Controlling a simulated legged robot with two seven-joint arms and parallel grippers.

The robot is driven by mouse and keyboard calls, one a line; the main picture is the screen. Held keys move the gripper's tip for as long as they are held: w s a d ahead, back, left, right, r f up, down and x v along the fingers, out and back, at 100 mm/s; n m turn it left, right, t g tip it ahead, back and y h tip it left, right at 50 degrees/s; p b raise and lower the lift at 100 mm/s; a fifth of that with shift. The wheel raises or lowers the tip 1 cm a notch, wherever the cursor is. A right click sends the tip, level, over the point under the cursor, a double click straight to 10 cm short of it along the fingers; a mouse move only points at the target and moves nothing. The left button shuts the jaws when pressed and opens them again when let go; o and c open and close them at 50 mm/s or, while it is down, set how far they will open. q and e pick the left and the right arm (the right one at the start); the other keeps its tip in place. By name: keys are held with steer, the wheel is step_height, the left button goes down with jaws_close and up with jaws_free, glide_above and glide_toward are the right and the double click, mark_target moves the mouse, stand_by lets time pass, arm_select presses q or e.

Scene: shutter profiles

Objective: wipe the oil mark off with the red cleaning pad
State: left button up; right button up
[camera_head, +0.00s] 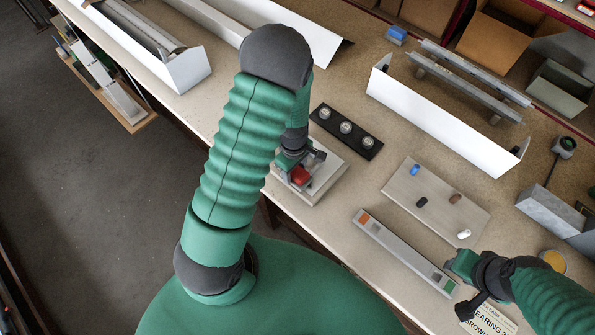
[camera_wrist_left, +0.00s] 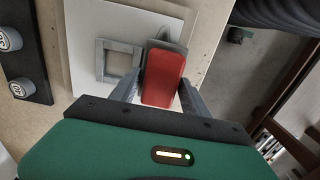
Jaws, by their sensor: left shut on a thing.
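The red cleaning pad (camera_head: 300,175) is in my left gripper (camera_head: 297,166), low over a pale square plate (camera_head: 328,183) near the table's front edge. In the left wrist view the pad (camera_wrist_left: 165,78) has a grey backing and sits between the two fingers of my left gripper (camera_wrist_left: 160,92). A grey square frame (camera_wrist_left: 103,62) lies on the plate (camera_wrist_left: 88,20) beside the pad. I cannot tell whether the pad touches the plate. I cannot make out the oil mark. My right gripper (camera_head: 458,268) is by the right end of a long grey bar; its jaws are unclear.
A black strip with three round knobs (camera_head: 346,129) lies just behind the plate. A board with small coloured pegs (camera_head: 440,200) and the long grey bar (camera_head: 400,250) are to the right. White shutter profiles (camera_head: 440,122) stand at the back. The table's front edge is close.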

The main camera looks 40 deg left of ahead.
arm_select(q)
steer(key=shift+a+f, duration=0.15)
steer(key=shift+a, duration=0.8)
steer(key=shift+w+a, duration=0.15)
steer(key=shift+a, duration=1.5)
steer(key=shift+d, duration=1.7)
